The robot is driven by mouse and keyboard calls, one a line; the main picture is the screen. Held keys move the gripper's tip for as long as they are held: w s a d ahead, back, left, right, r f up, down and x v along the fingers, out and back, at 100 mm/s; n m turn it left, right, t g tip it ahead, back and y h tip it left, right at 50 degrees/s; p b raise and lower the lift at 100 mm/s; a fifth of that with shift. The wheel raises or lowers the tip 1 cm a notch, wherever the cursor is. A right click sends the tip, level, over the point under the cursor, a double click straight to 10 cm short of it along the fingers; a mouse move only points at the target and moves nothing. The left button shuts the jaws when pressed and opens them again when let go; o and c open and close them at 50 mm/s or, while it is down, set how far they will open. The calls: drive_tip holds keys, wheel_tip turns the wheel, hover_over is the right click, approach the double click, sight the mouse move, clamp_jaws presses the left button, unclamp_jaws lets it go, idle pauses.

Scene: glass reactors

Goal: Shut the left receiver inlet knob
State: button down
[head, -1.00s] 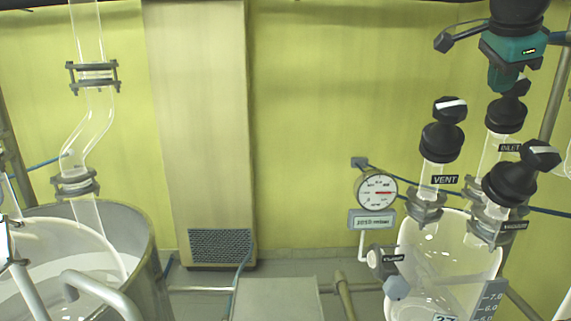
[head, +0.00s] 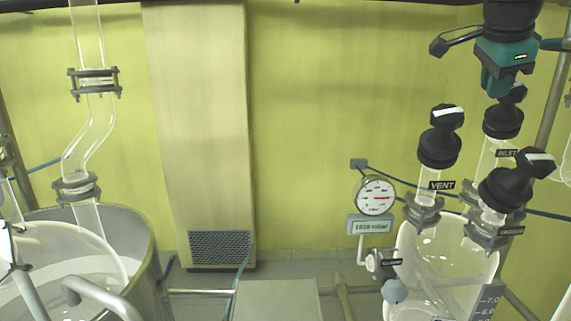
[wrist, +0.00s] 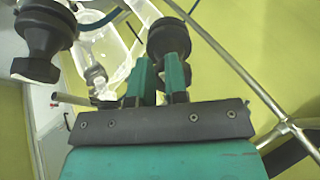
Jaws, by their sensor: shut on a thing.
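The black inlet knob (head: 503,119) sits on a glass neck of the vessel at the right, behind its INLET label (head: 506,153). My teal gripper (head: 497,88) comes down on it from above and is shut on its top handle. In the wrist view, both teal fingers (wrist: 160,72) are on the black inlet knob (wrist: 169,38). The fingers partly hide the knob's handle, so its exact angle is hard to tell.
The vent knob (head: 440,138) stands close on the left. The vacuum knob (head: 510,187) stands in front. A pressure gauge (head: 375,195) is left of the glass vessel (head: 425,260). A metal pot (head: 150,260) stands far left.

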drive_tip(key=shift+w+d+p, duration=0.15)
drive_tip(key=shift+w+p, duration=0.55)
drive_tip(key=shift+w, duration=0.45)
drive_tip(key=shift+a, duration=0.2)
drive_tip(key=p+v, duration=0.2)
drive_tip(key=v, duration=0.1)
drive_tip(key=p+v, duration=0.2)
drive_tip(key=shift+w+a+r+p, duration=0.1)
drive_tip(key=shift+a+r+p, duration=0.05)
drive_tip(key=shift+r+p, duration=0.25)
